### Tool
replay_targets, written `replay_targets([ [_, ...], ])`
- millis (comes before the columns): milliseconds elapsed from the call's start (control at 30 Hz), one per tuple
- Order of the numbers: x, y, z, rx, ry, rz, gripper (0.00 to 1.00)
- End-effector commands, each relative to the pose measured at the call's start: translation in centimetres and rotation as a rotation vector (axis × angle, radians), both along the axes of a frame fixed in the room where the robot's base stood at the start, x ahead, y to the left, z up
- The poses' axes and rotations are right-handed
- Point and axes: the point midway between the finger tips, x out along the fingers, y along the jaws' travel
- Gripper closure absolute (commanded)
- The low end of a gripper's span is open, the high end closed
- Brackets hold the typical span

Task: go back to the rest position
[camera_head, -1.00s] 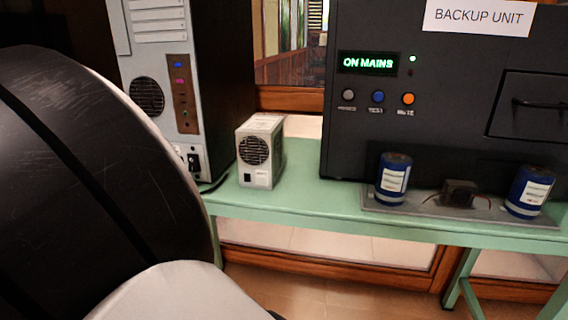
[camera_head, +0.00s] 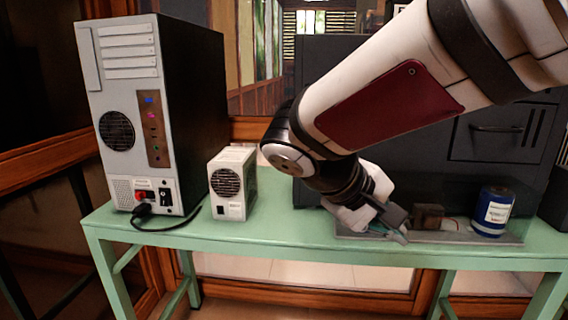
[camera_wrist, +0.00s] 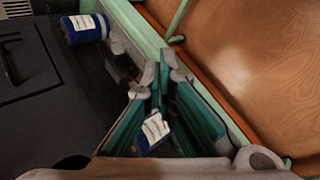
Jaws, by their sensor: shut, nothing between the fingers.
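My gripper (camera_head: 400,232) is in front of the black backup unit (camera_head: 480,165), low over the front of the green bench. Its teal-padded fingers (camera_wrist: 162,66) are shut with nothing held. My arm crosses the upper right of the head view and hides the unit's display and buttons. A blue canister with a white label (camera_head: 493,212) stands on the grey plate (camera_head: 455,238), right of my gripper. In the wrist view one blue canister (camera_wrist: 83,28) lies toward the upper left, and another (camera_wrist: 152,130) shows partly behind my fingers. That second canister is hidden in the head view.
A small dark block (camera_head: 428,216) sits on the plate close to my gripper. A small white fan box (camera_head: 232,184) and a tall computer tower (camera_head: 150,115) with a black cable stand to the left on the green bench (camera_head: 280,232). The bench front between fan box and gripper is clear.

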Motion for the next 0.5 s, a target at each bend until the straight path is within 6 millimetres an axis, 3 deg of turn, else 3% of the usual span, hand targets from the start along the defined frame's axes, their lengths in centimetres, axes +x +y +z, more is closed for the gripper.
replay_targets([
  [33,-2.4,-1.9,-0.1,0.058,0.023,-0.054,1.00],
  [200,-10.2,-5.1,-1.2,0.255,0.104,-0.191,1.00],
  [400,-18.3,-5.4,-2.9,0.488,0.145,-0.304,1.00],
  [500,-21.1,-4.7,-3.7,0.582,0.147,-0.335,1.00],
])
